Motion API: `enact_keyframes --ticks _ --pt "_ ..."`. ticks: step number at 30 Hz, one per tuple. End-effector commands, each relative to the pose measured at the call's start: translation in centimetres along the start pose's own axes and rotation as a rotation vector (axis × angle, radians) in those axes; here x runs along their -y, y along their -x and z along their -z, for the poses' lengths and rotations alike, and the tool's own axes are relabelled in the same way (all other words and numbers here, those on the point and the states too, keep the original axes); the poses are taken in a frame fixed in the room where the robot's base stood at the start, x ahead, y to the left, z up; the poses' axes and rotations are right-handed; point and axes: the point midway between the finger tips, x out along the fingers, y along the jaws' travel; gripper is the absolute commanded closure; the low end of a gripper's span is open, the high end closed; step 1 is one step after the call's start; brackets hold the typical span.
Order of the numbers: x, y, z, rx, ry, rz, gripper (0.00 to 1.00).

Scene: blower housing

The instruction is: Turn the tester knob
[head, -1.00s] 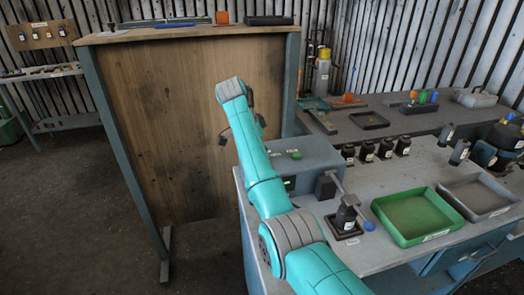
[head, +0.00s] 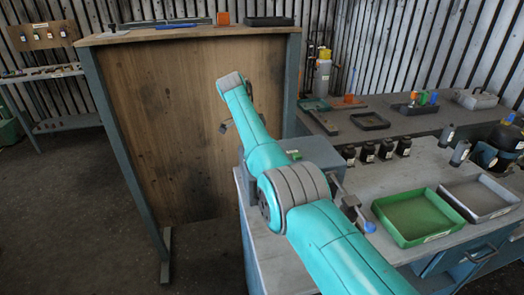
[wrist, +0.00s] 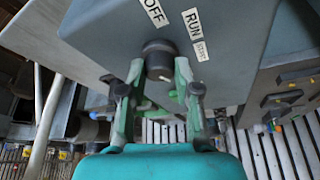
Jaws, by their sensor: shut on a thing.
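The tester is a grey-blue box (wrist: 100,28) with OFF, RUN and a smaller third label on its face in the wrist view. Its black round knob (wrist: 158,50) has a pale mark near its lower edge. My gripper (wrist: 160,72) has one finger on each side of the knob and is shut on it. In the head view, the tester (head: 318,152) stands at the left end of the bench, partly behind my arm. The knob is hidden there, and only a small part of my gripper shows beside the wooden panel.
A green tray (head: 415,216) and a grey tray (head: 480,197) lie on the bench right of the tester. Several dark bottles (head: 368,152) stand behind them. A tall wooden panel (head: 180,130) stands left of my arm, with open floor beyond.

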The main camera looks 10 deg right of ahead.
Motion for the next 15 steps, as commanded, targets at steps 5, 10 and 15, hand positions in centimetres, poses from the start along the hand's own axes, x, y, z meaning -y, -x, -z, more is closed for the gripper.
enact_keyframes --ticks 5,10,15 --pt "-0.05 -0.1 -0.09 0.0 -0.004 -0.004 1.0" --pt "-0.05 -0.1 -0.1 0.0 -0.004 -0.003 1.0" --pt "-0.05 -0.09 -0.09 0.0 -0.003 -0.003 0.44"
